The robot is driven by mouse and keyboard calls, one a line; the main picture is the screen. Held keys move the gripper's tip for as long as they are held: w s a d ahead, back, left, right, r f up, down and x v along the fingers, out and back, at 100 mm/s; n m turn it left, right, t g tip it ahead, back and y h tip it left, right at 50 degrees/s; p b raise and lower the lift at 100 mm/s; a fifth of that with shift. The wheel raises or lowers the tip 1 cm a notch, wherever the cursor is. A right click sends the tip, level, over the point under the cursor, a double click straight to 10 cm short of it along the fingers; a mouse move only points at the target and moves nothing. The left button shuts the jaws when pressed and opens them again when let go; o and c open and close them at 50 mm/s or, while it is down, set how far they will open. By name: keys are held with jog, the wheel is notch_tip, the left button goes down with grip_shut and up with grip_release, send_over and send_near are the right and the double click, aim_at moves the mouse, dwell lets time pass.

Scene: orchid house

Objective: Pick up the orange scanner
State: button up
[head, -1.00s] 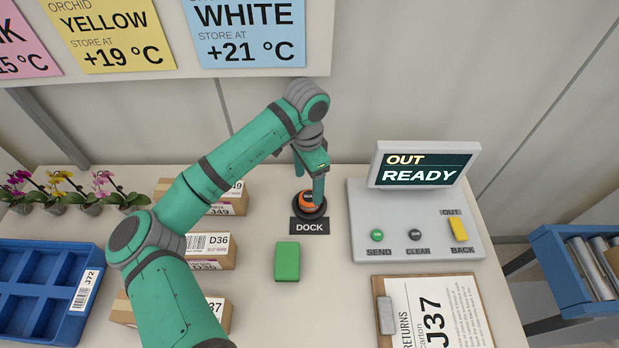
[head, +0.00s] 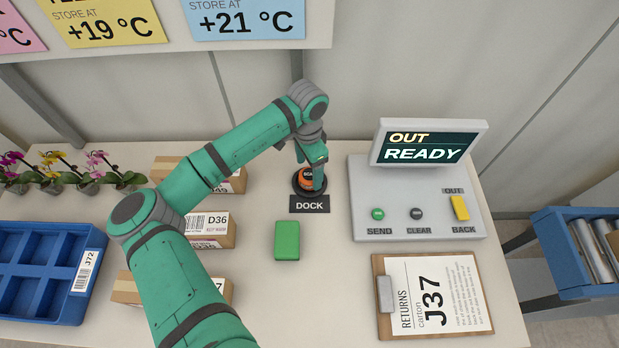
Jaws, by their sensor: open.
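The orange scanner (head: 305,180) sits in the round black dock (head: 297,191) behind the sign reading DOCK. My gripper (head: 316,184) points down at the scanner, with a finger in front of its right side. The jaws are open around or beside the scanner; the arm and near finger hide part of it, so I cannot tell whether they touch it.
A green block (head: 287,240) lies in front of the dock. A console (head: 414,200) with an OUT READY screen stands right, above a clipboard (head: 432,296). Cartons (head: 207,230), a blue tray (head: 40,262) and potted orchids (head: 62,172) are left.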

jog(key=shift+f, duration=1.15)
jog(key=c, duration=1.2)
jog(key=shift+r, duration=0.15)
